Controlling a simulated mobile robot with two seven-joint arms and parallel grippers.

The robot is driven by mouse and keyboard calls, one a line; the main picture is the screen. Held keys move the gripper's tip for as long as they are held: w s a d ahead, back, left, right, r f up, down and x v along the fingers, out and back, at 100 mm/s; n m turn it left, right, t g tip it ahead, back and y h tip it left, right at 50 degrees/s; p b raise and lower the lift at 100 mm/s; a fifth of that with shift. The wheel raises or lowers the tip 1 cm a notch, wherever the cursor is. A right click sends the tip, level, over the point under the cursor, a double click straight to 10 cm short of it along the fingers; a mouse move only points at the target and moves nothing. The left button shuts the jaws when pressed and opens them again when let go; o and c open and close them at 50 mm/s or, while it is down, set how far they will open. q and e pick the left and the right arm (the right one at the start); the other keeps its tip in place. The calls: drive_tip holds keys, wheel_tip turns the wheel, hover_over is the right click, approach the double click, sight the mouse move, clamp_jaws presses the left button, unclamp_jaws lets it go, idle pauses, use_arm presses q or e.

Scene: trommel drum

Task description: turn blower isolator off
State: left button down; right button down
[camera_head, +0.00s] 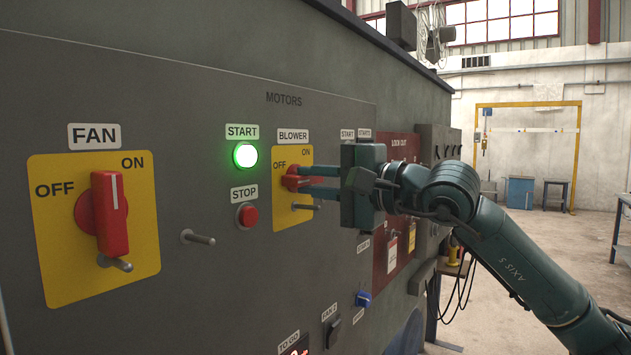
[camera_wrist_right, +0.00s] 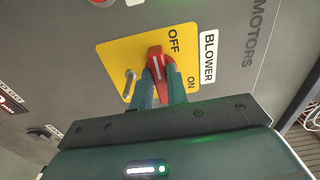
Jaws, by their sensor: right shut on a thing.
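The blower isolator is a red rotary handle (camera_head: 291,180) on a yellow plate (camera_head: 293,218), labelled OFF at the left and ON at the top. The handle lies roughly level, its end toward the OFF side. My right gripper (camera_head: 302,180) is shut on the handle, with one finger above it and one below. In the right wrist view the red handle (camera_wrist_right: 156,62) shows between the two fingers (camera_wrist_right: 160,88), with part of it hidden by them. My left gripper is in neither view.
The fan isolator (camera_head: 109,215) at the left has its handle upright. Between the two isolators are a lit green START button (camera_head: 245,155) and a red STOP button (camera_head: 247,215). Metal posts (camera_head: 198,238) stick out of the panel. Open floor lies to the right.

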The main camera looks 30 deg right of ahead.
drive_tip(key=c, duration=1.4)
unclamp_jaws()
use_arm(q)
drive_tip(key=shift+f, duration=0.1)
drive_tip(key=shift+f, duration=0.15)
use_arm(e)
drive_tip(key=shift+s, duration=0.1)
